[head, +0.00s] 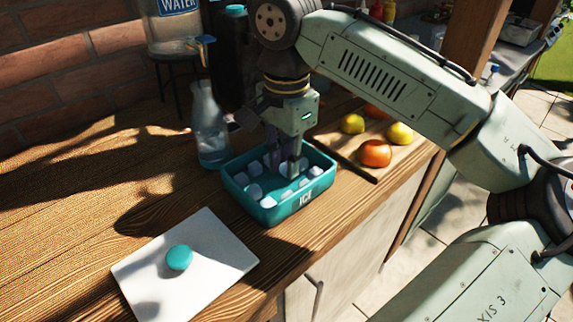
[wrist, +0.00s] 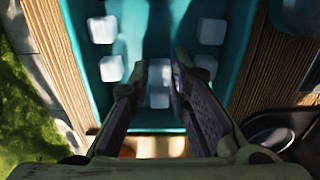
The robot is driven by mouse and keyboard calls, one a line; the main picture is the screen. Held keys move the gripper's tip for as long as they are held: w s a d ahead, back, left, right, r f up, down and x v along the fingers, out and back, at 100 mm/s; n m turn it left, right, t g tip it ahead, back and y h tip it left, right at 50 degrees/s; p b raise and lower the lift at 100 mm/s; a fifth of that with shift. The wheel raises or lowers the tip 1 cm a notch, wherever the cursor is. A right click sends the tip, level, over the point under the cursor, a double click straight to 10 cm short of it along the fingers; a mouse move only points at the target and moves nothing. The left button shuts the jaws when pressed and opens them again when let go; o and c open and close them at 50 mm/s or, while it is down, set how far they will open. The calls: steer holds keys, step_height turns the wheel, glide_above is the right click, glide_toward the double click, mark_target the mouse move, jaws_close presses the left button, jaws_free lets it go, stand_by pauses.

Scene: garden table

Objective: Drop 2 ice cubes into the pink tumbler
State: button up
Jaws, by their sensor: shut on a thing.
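A teal tray marked ICE (head: 268,212) stands on the wooden counter with several pale ice cubes (head: 254,192) spread over its floor. My gripper (head: 287,166) points down into the tray. In the wrist view my gripper (wrist: 166,76) is shut on an ice cube (wrist: 159,71) between its fingertips, low over the tray floor. Another cube (wrist: 159,98) lies close to the fingers, and others lie along the sides. The fingers partly hide the held cube. I see no pink tumbler in either view.
A white board (head: 215,250) with a teal disc (head: 179,257) lies in front of the tray. A clear glass bottle (head: 209,130) stands behind it. A board with fruit (head: 375,153) lies to the right. The counter's left side is clear.

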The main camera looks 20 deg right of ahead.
step_height(320, 180, up, 9)
steer(key=shift+b, duration=0.35)
steer(key=shift+r, duration=0.2)
